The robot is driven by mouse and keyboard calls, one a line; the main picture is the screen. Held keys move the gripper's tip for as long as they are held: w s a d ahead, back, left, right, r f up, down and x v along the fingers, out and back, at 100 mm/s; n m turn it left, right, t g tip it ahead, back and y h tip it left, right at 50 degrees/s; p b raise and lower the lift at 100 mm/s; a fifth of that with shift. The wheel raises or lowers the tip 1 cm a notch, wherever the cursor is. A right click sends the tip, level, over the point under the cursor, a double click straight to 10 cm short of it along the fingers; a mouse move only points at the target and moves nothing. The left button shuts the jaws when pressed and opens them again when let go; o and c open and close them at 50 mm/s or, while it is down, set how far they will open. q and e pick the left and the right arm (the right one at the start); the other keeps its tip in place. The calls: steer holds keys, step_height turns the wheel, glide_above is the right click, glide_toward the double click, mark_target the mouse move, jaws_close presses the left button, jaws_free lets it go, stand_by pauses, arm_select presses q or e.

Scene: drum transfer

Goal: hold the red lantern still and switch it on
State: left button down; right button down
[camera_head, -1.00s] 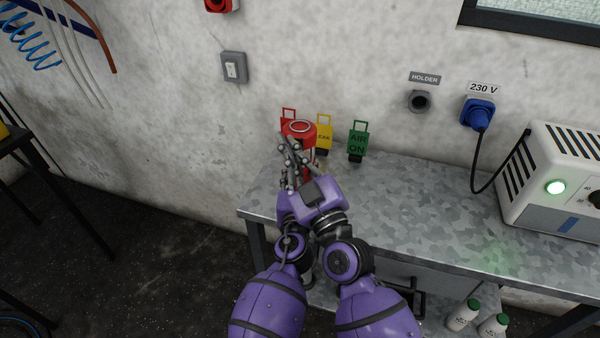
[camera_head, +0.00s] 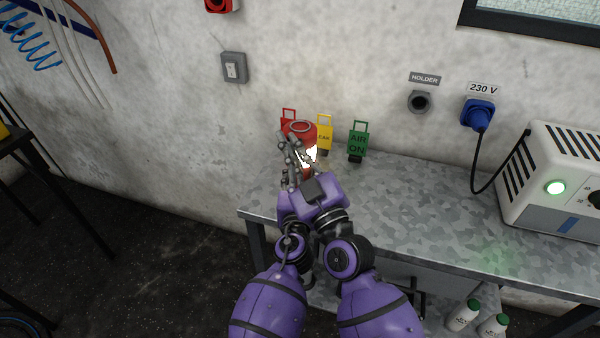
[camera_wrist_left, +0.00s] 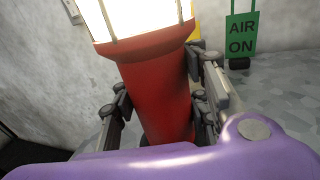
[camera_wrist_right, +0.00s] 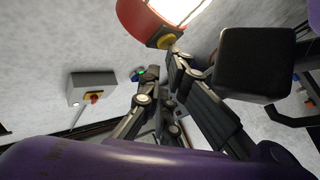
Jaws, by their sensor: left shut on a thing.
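The red lantern (camera_head: 301,131) stands upright at the left end of the workbench, and its lamp section glows bright white. In the left wrist view its red body (camera_wrist_left: 155,90) sits between the fingers of my left gripper (camera_wrist_left: 162,105), which is shut on it below the lit section. The right gripper (camera_head: 289,150) is in front of the lantern in the head view and partly covers it. In the right wrist view its fingers (camera_wrist_right: 164,68) are together, with the tips close by the yellow button (camera_wrist_right: 166,42) on the lantern's red cap; contact is unclear.
Red, yellow and green tags stand behind the lantern; the green AIR ON tag (camera_head: 357,140) is to its right. A white machine (camera_head: 560,170) with a green light stands at the bench's right. The middle of the bench (camera_head: 410,195) is clear.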

arm_select(q)
steer(key=shift+a+f, duration=0.1)
steer(key=shift+a, duration=0.05)
arm_select(e)
steer(key=shift+s+d+f, duration=0.15)
steer(key=shift+d+f, duration=0.15)
steer(key=shift+f, duration=0.1)
steer(key=s+a, duration=0.2)
steer(key=s, duration=0.3)
steer(key=shift+s+a+r, duration=0.15)
steer(key=shift+s+r, duration=0.05)
steer(key=shift+s, duration=0.2)
arm_select(q)
steer(key=c, duration=0.9)
jaws_free()
steer(key=shift+c, duration=0.2)
